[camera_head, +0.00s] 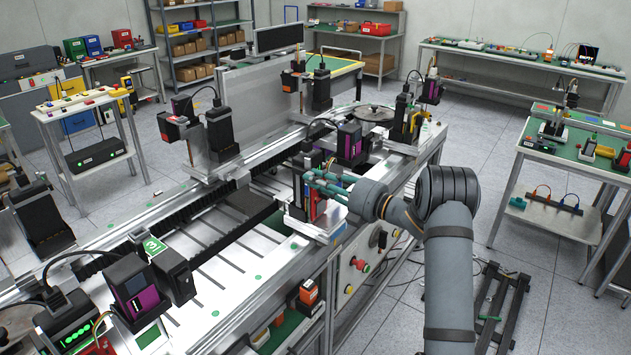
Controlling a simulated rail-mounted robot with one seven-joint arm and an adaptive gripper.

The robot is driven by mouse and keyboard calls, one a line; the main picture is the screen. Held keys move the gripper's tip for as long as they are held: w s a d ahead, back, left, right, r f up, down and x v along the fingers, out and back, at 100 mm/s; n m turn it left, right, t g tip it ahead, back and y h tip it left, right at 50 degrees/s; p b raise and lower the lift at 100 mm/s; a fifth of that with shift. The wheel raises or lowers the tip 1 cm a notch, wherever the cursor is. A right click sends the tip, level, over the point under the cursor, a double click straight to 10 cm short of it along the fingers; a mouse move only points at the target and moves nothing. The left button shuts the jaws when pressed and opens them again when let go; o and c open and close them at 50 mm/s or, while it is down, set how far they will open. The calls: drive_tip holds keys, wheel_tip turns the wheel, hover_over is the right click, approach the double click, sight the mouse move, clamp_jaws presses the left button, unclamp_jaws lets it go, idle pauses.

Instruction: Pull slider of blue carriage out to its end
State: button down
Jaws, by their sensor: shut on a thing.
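A carriage with blue and red parts (318,208) stands on the metal frame near the middle of the camera_head view. My gripper (312,182) reaches it from the right, at its upper part, with my arm stretched in from the lower right. The gripper is shut on a part of this carriage that looks like its slider. The fingertips and the held part are small and partly hidden, so how far the slider stands out cannot be told.
Black and purple motor units stand close by, one behind the carriage (350,140) and one at the front left (135,290). A long black cable chain (190,212) runs along the frame. A red button (360,265) sits on the frame's front side.

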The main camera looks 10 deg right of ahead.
drive_tip(key=b+v, duration=0.1)
drive_tip(key=v, duration=0.2)
drive_tip(key=c, duration=1.8)
unclamp_jaws()
drive_tip(key=shift+s+d, duration=0.1)
drive_tip(key=shift+d, duration=0.05)
drive_tip(key=shift+o, duration=1.2)
drive_tip(key=v, duration=1.2)
